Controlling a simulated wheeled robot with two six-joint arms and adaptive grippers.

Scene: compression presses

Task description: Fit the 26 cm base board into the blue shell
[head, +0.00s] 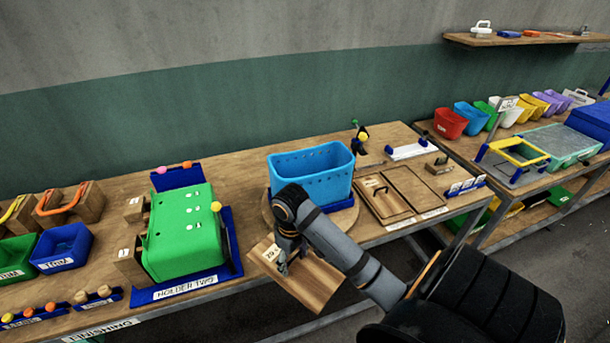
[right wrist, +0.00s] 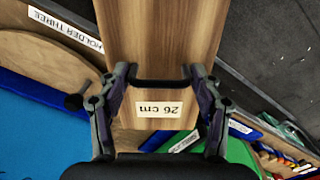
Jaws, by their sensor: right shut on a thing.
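The 26 cm base board (head: 318,285) is a flat wooden board with a white label, held tilted in front of the table's front edge. My right gripper (head: 283,266) is shut on it. In the right wrist view the jaws (right wrist: 158,86) close on a dark handle across the board (right wrist: 158,35), beside the "26 cm" label. The blue shell (head: 318,176) stands open side up in a dark blue holder on a round wooden disc, just behind the board and apart from it. Its inside floor is hidden. My left gripper is not in view.
A green shell (head: 180,240) sits in holder two (head: 190,288) to the left. A wooden tray (head: 385,203) lies right of the blue shell. Blue bins and several small parts fill the far left. A second table (head: 480,150) with coloured bins is at right.

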